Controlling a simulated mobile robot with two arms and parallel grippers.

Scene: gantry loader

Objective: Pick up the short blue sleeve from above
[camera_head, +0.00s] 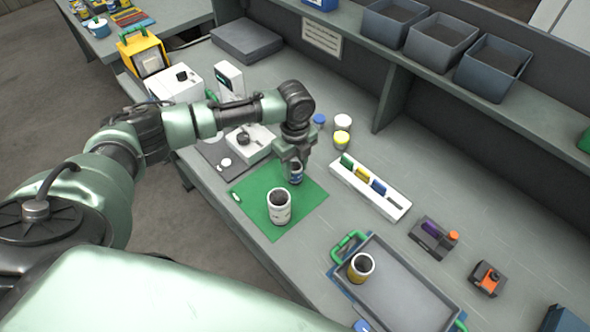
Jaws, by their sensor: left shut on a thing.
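The short blue sleeve (296,176) is at the upper part of the green mat (251,211). My left gripper (292,162) points down from above and is shut on the blue sleeve, with its fingers hiding part of it. I cannot tell whether the sleeve touches the mat. A taller white sleeve (279,210) stands upright on the mat just in front of it. My right gripper is not in view.
A grey tray (400,290) with green handles holds a yellowish sleeve (360,268). A white rack (370,187) with coloured pieces lies right of the mat. Dark bins (440,38) sit on the shelf.

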